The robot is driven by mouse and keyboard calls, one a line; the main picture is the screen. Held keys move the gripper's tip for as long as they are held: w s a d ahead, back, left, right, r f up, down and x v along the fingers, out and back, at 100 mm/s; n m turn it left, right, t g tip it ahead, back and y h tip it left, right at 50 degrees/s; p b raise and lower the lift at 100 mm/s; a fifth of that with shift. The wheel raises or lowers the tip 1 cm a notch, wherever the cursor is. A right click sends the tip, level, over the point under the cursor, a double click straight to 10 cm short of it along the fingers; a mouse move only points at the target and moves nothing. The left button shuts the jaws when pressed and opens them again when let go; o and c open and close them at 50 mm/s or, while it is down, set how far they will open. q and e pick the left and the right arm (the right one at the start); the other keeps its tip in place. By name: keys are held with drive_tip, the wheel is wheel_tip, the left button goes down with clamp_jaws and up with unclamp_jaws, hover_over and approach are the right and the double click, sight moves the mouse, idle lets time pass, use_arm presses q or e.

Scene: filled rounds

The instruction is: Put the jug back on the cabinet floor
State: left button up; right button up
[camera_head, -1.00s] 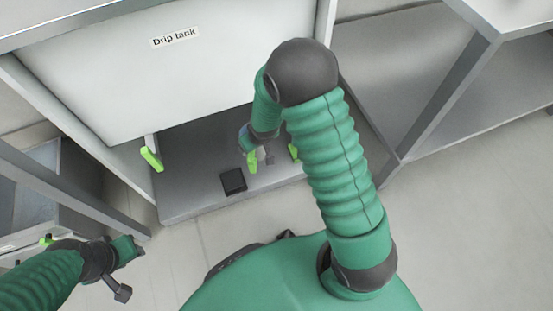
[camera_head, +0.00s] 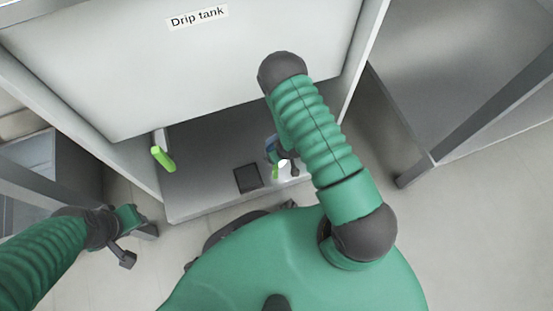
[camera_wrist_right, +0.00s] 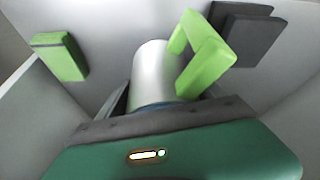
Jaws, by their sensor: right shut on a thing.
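The jug is a silver cylinder (camera_wrist_right: 155,70) with a green loop handle (camera_wrist_right: 203,55) in the right wrist view. In the head view only a small bright part of the jug (camera_head: 283,163) shows. My right gripper (camera_head: 288,165) is shut on the jug, low at the front of the cabinet; its fingertips are mostly hidden. Whether the jug touches the cabinet floor (camera_head: 205,160) cannot be told. My left gripper (camera_head: 138,246) is open and empty, outside the cabinet at the lower left.
A dark square block (camera_head: 248,179) lies on the cabinet floor left of the jug. The drip tank (camera_head: 200,60) hangs above. A green lever (camera_head: 163,158) stands at the left, and another green piece (camera_wrist_right: 60,56) shows in the wrist view. The cabinet's side walls are close.

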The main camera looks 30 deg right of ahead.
wheel_tip(320, 180, down, 4)
drive_tip(key=shift+d+f+b, duration=0.1)
drive_tip(key=shift+f+b, duration=0.05)
drive_tip(key=shift+b, duration=1)
drive_tip(key=shift+r, duration=0.2)
drive_tip(key=o, duration=2)
drive_tip(key=shift+f, duration=0.1)
